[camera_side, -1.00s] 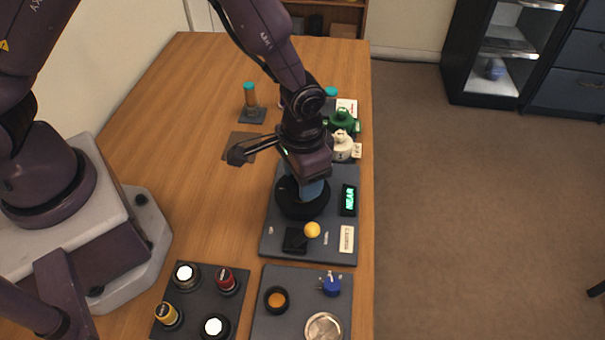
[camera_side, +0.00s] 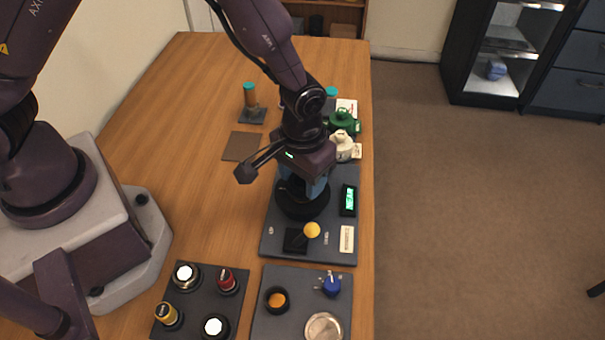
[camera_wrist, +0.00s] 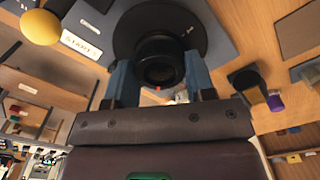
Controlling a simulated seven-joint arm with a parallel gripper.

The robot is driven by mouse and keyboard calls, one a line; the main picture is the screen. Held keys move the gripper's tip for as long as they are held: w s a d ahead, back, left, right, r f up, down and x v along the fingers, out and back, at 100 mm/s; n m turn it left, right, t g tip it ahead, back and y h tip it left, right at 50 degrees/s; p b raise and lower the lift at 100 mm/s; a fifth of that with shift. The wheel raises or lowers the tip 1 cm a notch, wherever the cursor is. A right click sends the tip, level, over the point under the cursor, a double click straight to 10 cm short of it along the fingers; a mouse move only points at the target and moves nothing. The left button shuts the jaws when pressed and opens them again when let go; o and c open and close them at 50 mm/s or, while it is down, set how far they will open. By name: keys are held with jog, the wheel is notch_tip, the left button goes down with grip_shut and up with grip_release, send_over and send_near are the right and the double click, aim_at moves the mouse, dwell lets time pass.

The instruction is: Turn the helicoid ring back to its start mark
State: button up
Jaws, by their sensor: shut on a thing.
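The black helicoid ring (camera_side: 298,203) stands on a grey base plate (camera_side: 284,246) near the table's right side. My gripper (camera_side: 313,190) comes down on it from above. In the wrist view my gripper (camera_wrist: 160,82) has its two blue fingers on either side of the dark ring (camera_wrist: 160,60), shut on it. A small orange-red mark (camera_wrist: 158,88) shows at the ring's lower edge. The ring's grip area is partly hidden by the fingers and wrist in the side view.
The plate also carries a yellow-knobbed lever (camera_side: 312,230) and a lit green display (camera_side: 348,199). White (camera_side: 343,147) and green (camera_side: 342,121) parts stand just behind. Two panels with knobs and buttons lie in front. The table's left middle is clear.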

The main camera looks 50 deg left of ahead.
jog(key=o, duration=0.9)
jog(key=shift+o, duration=0.2)
jog(key=shift+r, duration=0.1)
notch_tip(320, 180, up, 13)
